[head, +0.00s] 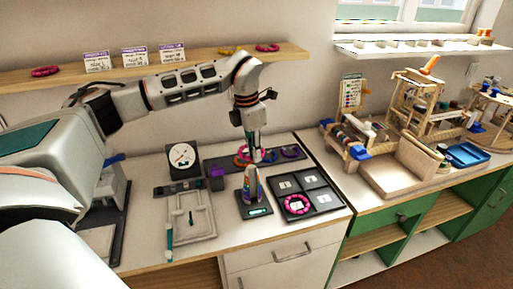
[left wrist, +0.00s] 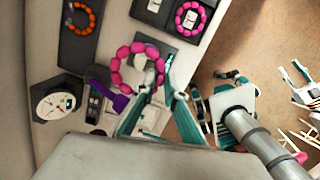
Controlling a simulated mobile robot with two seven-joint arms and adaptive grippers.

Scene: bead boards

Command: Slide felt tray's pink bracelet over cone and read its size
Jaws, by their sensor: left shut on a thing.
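My left gripper (head: 254,157) is shut on the near side of a pink bracelet (head: 241,156). In the left wrist view the bracelet (left wrist: 113,64) is a full beaded ring at the fingertips (left wrist: 158,92). The cone (head: 250,188), with coloured bands, stands upright on a dark base with a small lit display (head: 258,212). The bracelet is above the cone's tip, not around its body. The display is too small to read. The dark felt tray (head: 274,161) behind holds other bracelets, among them a purple one (head: 290,151) and an orange one (left wrist: 82,18).
A dark compartment board (head: 322,199) right of the cone holds another pink bracelet (head: 296,204). Parts of my body fill the wrist view's right side; my right gripper is unclear there.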

